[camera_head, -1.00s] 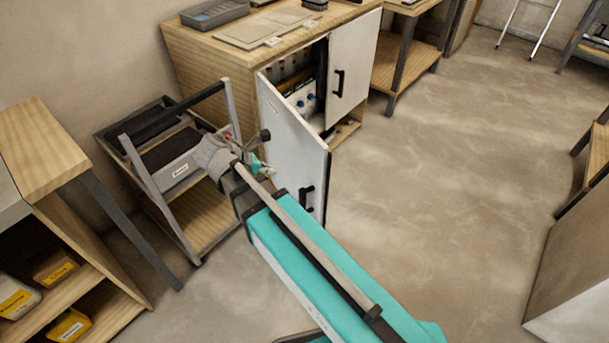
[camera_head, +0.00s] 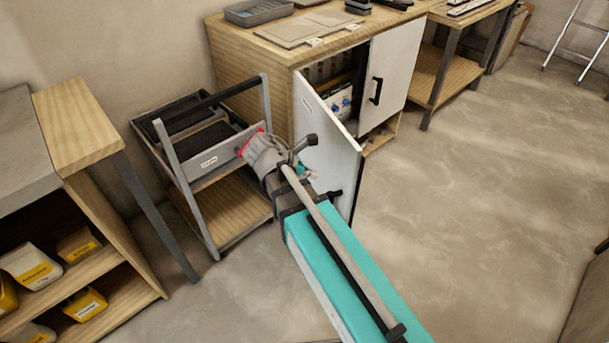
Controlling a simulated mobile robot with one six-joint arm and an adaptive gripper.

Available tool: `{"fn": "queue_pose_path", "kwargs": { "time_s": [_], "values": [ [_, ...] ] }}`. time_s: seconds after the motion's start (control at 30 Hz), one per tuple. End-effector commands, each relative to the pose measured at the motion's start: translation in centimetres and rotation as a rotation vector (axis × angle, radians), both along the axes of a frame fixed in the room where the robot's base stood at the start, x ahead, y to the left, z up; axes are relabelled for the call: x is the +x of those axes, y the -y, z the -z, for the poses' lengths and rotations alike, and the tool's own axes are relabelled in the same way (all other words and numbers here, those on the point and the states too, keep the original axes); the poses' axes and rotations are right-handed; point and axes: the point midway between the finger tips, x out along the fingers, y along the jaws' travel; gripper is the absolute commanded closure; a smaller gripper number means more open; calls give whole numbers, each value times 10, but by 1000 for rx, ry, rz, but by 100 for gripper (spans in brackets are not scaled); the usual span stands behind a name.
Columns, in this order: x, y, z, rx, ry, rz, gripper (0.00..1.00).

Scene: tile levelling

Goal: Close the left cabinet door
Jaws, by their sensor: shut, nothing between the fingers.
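My gripper (camera_head: 307,144) is shut and empty, at the end of the teal arm. In the picture it overlaps the left part of the door; I cannot tell whether it touches. The arm hides the door's lower left part. The right door (camera_head: 396,65), with a dark handle (camera_head: 376,90), looks closed. Tools show inside the cabinet (camera_head: 240,60).
A grey trolley (camera_head: 190,190) with a drawer and wooden shelf stands close left of the door and gripper. A wooden shelf unit (camera_head: 80,130) with yellow-labelled packs is at the left. A workbench (camera_head: 440,75) stands right of the cabinet. The floor (camera_head: 470,200) at the right is clear.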

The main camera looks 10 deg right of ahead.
Motion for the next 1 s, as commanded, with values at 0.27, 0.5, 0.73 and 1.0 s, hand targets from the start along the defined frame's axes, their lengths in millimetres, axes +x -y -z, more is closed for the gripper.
{"fn": "queue_pose_path", "kwargs": {
  "time_s": [0.27,0.5,0.73,1.0],
  "values": [
    [6,22,26,0,0,1,100],
    [12,43,36,0,1,2,100],
    [18,63,35,0,0,1,100],
    [21,73,35,0,0,1,100]
  ]
}}
